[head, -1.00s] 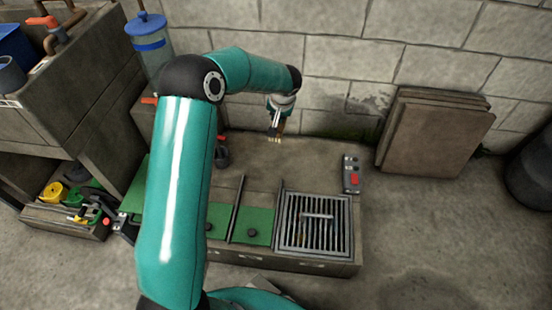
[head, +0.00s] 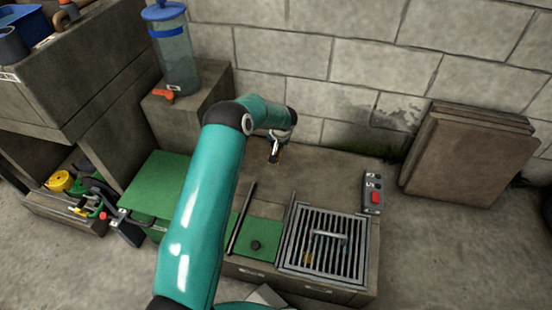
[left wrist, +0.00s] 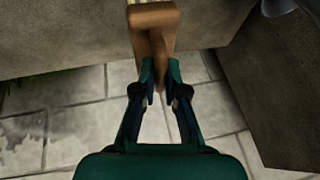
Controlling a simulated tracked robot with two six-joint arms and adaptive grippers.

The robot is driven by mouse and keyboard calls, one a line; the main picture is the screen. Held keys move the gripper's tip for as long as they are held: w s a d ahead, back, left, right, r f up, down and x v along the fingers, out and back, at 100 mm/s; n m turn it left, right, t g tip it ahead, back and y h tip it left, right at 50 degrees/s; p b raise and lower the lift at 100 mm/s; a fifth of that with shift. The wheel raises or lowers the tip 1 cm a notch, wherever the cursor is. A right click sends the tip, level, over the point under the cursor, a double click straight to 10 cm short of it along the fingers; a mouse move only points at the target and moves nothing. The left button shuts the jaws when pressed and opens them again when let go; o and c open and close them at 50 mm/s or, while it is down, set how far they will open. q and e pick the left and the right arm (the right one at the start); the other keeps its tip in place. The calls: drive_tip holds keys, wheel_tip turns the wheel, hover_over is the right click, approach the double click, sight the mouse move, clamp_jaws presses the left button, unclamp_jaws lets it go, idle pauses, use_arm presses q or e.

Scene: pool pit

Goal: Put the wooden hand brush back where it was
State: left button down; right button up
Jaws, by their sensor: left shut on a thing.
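My left gripper (head: 273,150) is above the rear of the stone bench (head: 320,170), left of the control box. In the left wrist view my left gripper (left wrist: 160,82) is shut on the wooden hand brush (left wrist: 155,32), gripping the end of its brown handle. The brush points away from the fingers, and pale bristles show at the picture's top edge. In the head view the brush (head: 275,158) is only a small brown patch under the gripper. Part of it is hidden, and I cannot tell whether it touches the bench. My right gripper is not in view.
A metal grate (head: 325,245) and a control box with a red button (head: 373,192) are on the bench's right. A clear canister with a blue lid (head: 173,55) stands on a block at left. Brown slabs (head: 465,155) lean on the wall. A green board (head: 160,185) lies at left.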

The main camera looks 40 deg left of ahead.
use_arm(q)
drive_tip(key=shift+f+b, duration=0.9)
drive_tip(key=shift+f, duration=2.3)
drive_tip(key=shift+f, duration=0.1)
drive_tip(key=c, duration=1.2)
unclamp_jaws()
drive_tip(key=shift+d+r, duration=0.1)
drive_tip(key=shift+r, duration=0.35)
drive_tip(key=p+v, duration=0.3)
drive_tip(key=v, duration=0.8)
drive_tip(key=shift+s+r, duration=0.1)
drive_tip(key=shift+s, duration=0.05)
